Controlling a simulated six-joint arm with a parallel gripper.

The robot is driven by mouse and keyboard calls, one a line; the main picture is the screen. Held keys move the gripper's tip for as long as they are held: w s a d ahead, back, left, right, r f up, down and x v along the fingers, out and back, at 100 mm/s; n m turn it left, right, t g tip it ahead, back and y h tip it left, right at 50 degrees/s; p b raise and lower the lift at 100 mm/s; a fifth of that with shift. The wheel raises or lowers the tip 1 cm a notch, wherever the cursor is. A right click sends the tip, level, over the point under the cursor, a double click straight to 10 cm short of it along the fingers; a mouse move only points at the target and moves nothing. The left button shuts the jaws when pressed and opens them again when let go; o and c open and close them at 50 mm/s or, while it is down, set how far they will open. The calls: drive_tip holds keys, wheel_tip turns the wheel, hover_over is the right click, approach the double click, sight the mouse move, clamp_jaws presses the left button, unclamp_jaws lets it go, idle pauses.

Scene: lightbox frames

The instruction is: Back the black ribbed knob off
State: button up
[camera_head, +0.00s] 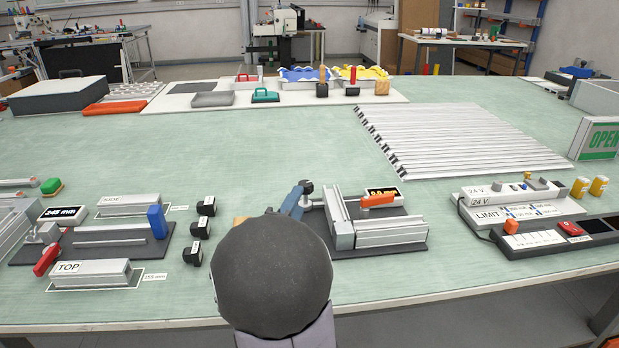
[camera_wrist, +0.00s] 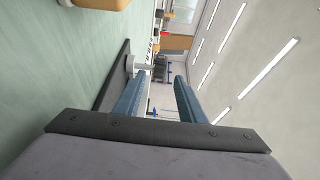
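The black ribbed knob (camera_head: 306,187) sits on a short stem at the left end of the dark clamping fixture (camera_head: 400,246). Its ribs are too small to make out. My gripper (camera_head: 296,192) is beside it, with a blue finger just left of the knob; my dark round wrist hides much of the gripper. In the wrist view my gripper (camera_wrist: 160,76) has its two blue fingers apart with nothing visible held between them. A grey and dark rounded part (camera_wrist: 129,65), probably the knob, shows past the left fingertip, outside the gap. Contact cannot be told.
The fixture holds light aluminium profiles (camera_head: 390,232), an orange lever (camera_head: 377,201) and a small display (camera_head: 382,191). Several black labelled parts (camera_head: 206,206) stand to the left. A power box (camera_head: 520,204) is at right.

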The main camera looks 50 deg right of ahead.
drive_tip(key=shift+d, duration=0.1)
drive_tip(key=p+x, duration=0.1)
drive_tip(key=x, duration=1.1)
clamp_jaws()
